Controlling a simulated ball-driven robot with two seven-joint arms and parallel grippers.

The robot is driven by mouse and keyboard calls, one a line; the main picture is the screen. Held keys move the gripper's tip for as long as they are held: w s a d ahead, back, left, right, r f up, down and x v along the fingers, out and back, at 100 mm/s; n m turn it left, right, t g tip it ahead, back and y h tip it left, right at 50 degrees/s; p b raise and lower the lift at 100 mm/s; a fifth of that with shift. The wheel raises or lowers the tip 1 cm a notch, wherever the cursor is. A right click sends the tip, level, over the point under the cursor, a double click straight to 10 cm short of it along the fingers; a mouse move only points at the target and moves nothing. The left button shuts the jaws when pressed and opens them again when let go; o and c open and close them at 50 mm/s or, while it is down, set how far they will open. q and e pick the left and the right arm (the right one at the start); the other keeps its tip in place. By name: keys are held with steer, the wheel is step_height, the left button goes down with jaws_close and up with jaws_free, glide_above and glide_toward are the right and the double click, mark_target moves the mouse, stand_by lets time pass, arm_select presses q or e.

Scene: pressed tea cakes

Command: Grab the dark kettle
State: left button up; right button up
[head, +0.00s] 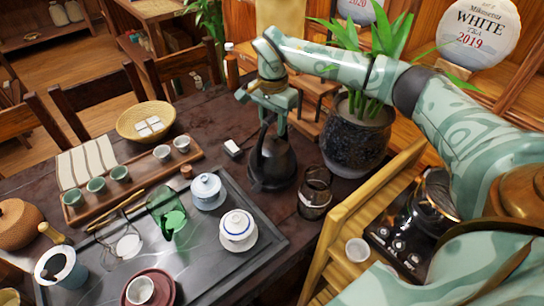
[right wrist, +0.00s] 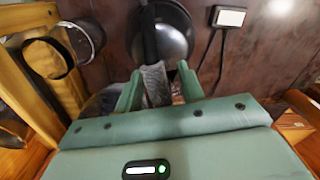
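The dark kettle (head: 271,166) stands upright on the dark table, right of the tea tray, with its handle rising toward my right gripper. My right gripper (head: 276,122) is over the kettle, pointing down at the top of the handle. In the right wrist view the kettle's round black body (right wrist: 176,32) is beyond the fingers. Its handle (right wrist: 154,82) runs between the two green fingertips (right wrist: 157,88). The fingers are apart, one on each side of the handle, with a narrow gap visible on the right. My left gripper is out of view.
A dark glass jar (head: 314,194) stands just right of the kettle, and a large plant pot (head: 357,138) behind it. A small white-topped block (head: 233,147) is to the left. The slate tray (head: 265,238) holds lidded cups and a green glass pitcher (head: 165,205).

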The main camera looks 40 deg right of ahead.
steer(key=shift+r, duration=0.1)
jaws_close()
stand_by(1.2)
